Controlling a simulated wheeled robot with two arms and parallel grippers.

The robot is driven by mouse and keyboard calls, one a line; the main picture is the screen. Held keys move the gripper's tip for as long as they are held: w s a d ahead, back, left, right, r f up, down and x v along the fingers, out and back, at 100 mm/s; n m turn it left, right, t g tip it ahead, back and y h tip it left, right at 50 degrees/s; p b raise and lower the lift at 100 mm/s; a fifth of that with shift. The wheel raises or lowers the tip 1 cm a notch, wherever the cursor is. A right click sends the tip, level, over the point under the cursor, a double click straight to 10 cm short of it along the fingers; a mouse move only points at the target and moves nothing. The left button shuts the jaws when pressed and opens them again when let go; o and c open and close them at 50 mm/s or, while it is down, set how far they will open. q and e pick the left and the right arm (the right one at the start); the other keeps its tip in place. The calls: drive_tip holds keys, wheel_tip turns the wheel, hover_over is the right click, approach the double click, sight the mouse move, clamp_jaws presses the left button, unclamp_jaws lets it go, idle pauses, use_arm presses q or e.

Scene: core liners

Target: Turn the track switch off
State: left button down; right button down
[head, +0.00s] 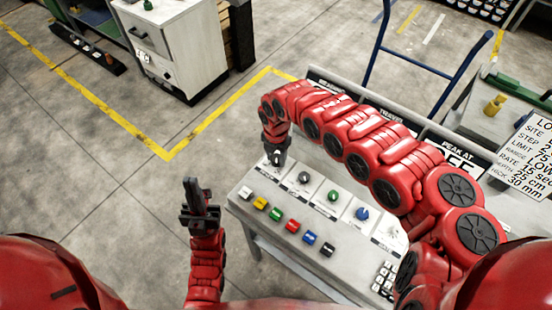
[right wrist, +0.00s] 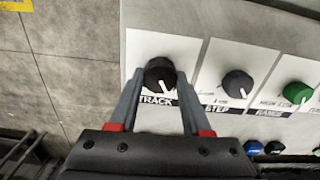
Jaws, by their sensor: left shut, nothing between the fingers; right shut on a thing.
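The track switch (right wrist: 159,73) is a black round knob on a white plate marked TRACK, at the panel's left end in the right wrist view. Its white pointer line points down and slightly right in that view. My right gripper (head: 276,158) is shut on this knob, with one finger on each side of it. In the head view the gripper mostly hides the knob. My left gripper (head: 198,203) is shut and empty, pointing up to the left of the panel and apart from it.
The control panel (head: 259,216) also has a grey STEP knob (head: 304,177), a green RANGE knob (head: 333,195), a blue knob (head: 362,213) and a row of coloured buttons. My right arm crosses above the panel's back.

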drive_tip(key=shift+n+b, duration=0.35)
drive_tip(key=shift+n, duration=0.75)
drive_tip(key=shift+w, duration=0.1)
drive_tip(key=shift+c, duration=1.8)
unclamp_jaws()
drive_tip(key=shift+r, duration=0.15)
